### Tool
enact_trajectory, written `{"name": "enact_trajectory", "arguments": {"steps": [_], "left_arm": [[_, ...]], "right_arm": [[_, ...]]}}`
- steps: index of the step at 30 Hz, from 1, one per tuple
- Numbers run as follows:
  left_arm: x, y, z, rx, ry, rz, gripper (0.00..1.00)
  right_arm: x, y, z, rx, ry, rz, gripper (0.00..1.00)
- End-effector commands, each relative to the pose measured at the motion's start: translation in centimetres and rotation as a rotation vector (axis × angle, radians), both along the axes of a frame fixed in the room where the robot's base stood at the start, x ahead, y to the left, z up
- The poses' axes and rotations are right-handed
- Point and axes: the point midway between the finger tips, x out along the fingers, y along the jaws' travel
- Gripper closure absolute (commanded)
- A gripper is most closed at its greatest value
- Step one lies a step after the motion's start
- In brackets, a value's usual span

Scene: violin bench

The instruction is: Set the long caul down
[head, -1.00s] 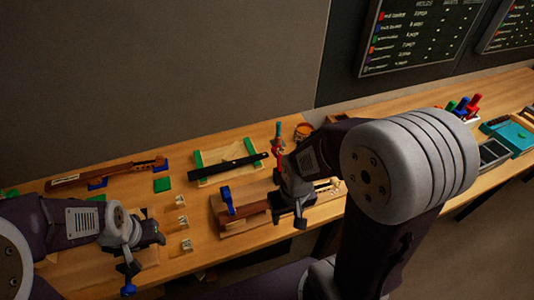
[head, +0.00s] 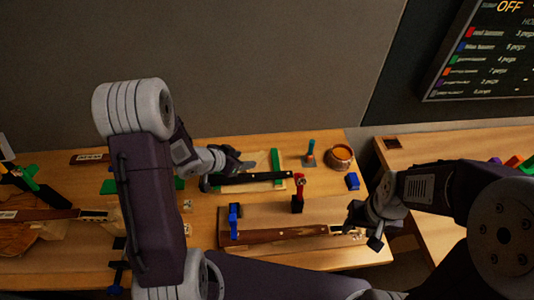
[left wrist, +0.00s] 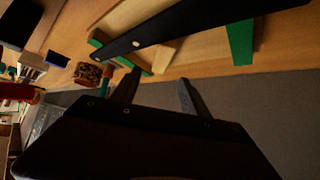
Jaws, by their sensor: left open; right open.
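A long black bar (head: 250,178), perhaps the long caul, lies across a pale wooden piece with green strips (head: 277,166) towards the back of the bench. It also shows in the left wrist view (left wrist: 195,27), with pale dots on it. My left gripper (head: 240,163) is open beside the bar, towards its left part. In the left wrist view its two fingers (left wrist: 158,85) are apart with nothing between them, below the bar. My right gripper (head: 362,222) is open near the right end of a brown neck-like piece (head: 280,233), and looks empty.
A blue clamp (head: 234,220) and a red clamp (head: 298,195) stand by the brown piece. An orange-filled pot (head: 341,156), a small tool on a stand (head: 310,156) and a blue block (head: 352,181) are at the right. A violin body (head: 30,238) lies at the left.

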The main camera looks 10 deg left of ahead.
Motion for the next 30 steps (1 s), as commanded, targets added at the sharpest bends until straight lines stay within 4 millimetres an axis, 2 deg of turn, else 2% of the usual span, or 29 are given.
{"name": "enact_trajectory", "arguments": {"steps": [6, 12, 19, 28, 30], "left_arm": [[1.9, -1.2, -2.3, 0.002, 0.001, -0.002, 0.47], [2.6, -1.5, -2.9, 0.003, 0.001, -0.001, 0.47], [5.0, -2.8, -5.8, 0.002, 0.002, -0.001, 0.47], [5.6, -3.0, -6.3, 0.003, 0.001, 0.001, 0.47], [5.6, -3.0, -6.3, 0.003, 0.001, 0.001, 0.66]], "right_arm": [[0.0, 0.0, -0.6, 0.0, 0.0, 0.0, 0.52], [0.0, 0.0, -0.6, 0.0, 0.0, 0.0, 0.52], [0.0, 0.0, -0.8, 0.0, 0.0, 0.0, 0.52], [0.0, 0.0, -0.8, 0.0, 0.0, 0.0, 0.52], [0.0, 0.0, -0.8, 0.0, 0.0, 0.0, 0.52]]}}
